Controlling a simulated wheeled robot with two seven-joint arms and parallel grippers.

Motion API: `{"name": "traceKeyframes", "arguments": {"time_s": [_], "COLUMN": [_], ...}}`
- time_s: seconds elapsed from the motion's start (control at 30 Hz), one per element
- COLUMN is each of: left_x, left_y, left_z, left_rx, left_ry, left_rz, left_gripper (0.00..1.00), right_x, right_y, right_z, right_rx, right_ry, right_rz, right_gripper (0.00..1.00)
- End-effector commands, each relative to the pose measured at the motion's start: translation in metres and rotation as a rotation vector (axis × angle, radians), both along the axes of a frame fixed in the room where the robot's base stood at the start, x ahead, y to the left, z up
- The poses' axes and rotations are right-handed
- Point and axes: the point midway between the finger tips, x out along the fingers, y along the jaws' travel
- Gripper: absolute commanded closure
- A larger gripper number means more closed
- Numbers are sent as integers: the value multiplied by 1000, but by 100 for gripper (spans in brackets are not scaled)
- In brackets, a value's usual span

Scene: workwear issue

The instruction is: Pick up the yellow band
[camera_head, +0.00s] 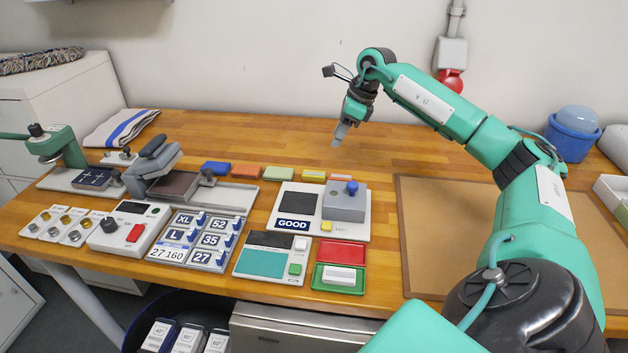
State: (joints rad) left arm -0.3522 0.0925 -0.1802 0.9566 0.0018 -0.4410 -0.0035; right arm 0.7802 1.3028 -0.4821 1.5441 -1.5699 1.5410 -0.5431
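The yellow band (314,176) is a small flat block in a row of coloured bands near the middle of the wooden table. A light green band (279,173) lies to its left and a red-orange band (341,178) to its right. My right gripper (338,141) points down above the table, behind and slightly right of the yellow band, apart from it. Its fingers look close together from this side, and I cannot tell whether they are open. I see nothing held in it. My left gripper is not in view.
A grey block with a blue knob (345,202) stands on a white base just in front of the bands. A press (152,166) and a green hand press (56,146) are on the left. A brown mat (425,222) lies right. The wood behind the bands is clear.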

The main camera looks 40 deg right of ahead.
Motion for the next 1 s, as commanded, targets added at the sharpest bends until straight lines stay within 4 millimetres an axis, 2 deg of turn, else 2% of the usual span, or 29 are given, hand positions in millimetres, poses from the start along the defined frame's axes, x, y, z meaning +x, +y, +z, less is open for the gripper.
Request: {"name": "traceKeyframes", "arguments": {"time_s": [0.33,0.67,0.83,1.0], "left_x": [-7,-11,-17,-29], "left_y": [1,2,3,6], "left_z": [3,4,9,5], "left_rx": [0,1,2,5], "left_ry": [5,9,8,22], "left_rz": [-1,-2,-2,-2], "left_gripper": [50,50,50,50], "right_x": [19,27,36,42], "right_y": [17,23,31,35], "right_z": [-59,-80,-99,-119], "right_rx": [2,2,3,1], "right_ry": [3,3,3,2], "right_rz": [2,1,1,2], "right_gripper": [60,60,60,60]}}
